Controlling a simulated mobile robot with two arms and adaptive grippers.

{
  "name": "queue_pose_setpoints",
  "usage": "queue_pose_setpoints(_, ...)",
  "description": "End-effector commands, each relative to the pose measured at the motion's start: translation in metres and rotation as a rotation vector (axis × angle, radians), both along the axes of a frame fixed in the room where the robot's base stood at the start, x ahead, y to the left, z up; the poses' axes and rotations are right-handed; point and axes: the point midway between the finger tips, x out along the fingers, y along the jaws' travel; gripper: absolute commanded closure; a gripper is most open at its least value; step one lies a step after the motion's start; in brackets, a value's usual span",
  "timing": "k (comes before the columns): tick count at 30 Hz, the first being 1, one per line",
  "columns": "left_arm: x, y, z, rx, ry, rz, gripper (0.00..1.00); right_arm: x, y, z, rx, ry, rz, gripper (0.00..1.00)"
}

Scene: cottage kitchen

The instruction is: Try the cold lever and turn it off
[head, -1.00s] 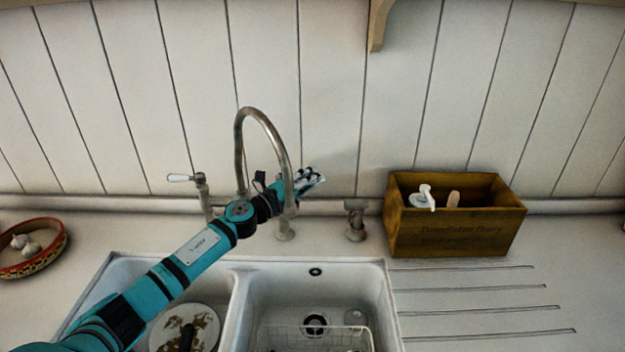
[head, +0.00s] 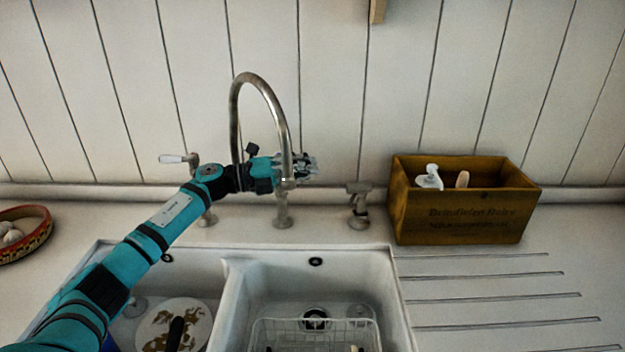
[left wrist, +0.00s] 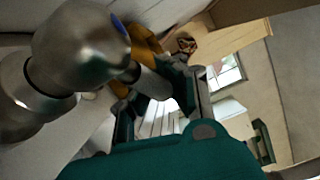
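Two metal tap pillars flank the tall curved spout (head: 283,140). The left pillar has a lever with a white handle (head: 172,158) pointing left. The right pillar (head: 358,203) has a short metal top; which lever is cold I cannot tell. My left gripper (head: 306,167) is behind the spout, pointing right, a little left of and above the right pillar. In the left wrist view, large rounded metal tapware (left wrist: 80,45) fills the upper left, close to my gripper (left wrist: 160,108). The fingers stand apart with nothing visibly held. Contact is unclear. My right gripper is out of view.
A wooden box (head: 465,218) with a white-topped dispenser stands right of the taps. The double sink (head: 235,285) lies in front, with a plate (head: 160,325) and a wire rack (head: 300,322). A patterned bowl (head: 40,240) is at the left. No running water is visible.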

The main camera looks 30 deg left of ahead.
Motion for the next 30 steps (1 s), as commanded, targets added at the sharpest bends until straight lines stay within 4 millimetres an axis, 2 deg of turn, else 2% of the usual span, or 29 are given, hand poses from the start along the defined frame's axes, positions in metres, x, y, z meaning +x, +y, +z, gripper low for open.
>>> queue_pose_setpoints(1,0.000,0.008,-0.005,0.003,0.000,-0.013,1.00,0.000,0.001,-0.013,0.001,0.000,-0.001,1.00)
queue_pose_setpoints(9,-0.010,0.009,-0.001,0.002,-0.002,-0.153,1.00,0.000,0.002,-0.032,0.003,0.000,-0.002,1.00)
queue_pose_setpoints(29,-0.014,0.012,0.004,0.000,-0.004,-0.210,1.00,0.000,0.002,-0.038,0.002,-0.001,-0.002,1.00)
queue_pose_setpoints(30,-0.014,0.012,0.005,-0.001,-0.004,-0.210,0.93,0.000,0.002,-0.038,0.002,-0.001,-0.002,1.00)
